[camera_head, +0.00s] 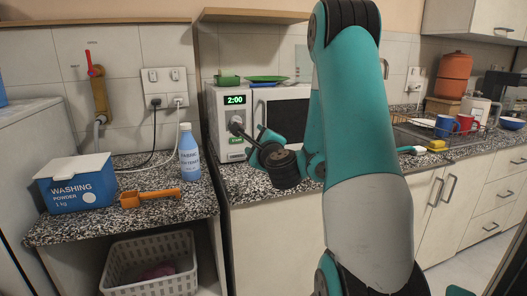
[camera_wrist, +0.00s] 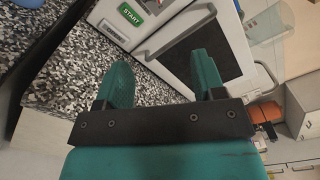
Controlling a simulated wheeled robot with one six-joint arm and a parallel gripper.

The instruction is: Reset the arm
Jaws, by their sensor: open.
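My arm, in teal and grey, rises through the middle of the head view and bends down to a dark wrist in front of the white microwave (camera_head: 217,108). The microwave display (camera_head: 235,100) reads 2:00, and a green START button (camera_head: 236,140) sits low on its panel. In the wrist view, my gripper (camera_wrist: 163,82) is open with its two teal fingers apart and nothing between them. The fingers point toward the microwave front (camera_wrist: 107,12) and the speckled counter; the START button (camera_wrist: 130,14) shows just beyond them. Whether a fingertip touches the microwave cannot be told.
On the left counter are a washing powder box (camera_head: 77,183), an orange scoop (camera_head: 150,197) and a blue bottle (camera_head: 189,153). A laundry basket (camera_head: 150,264) stands below. A dish rack (camera_head: 440,132), mugs (camera_head: 446,126) and a yellow sponge (camera_head: 437,144) are at right.

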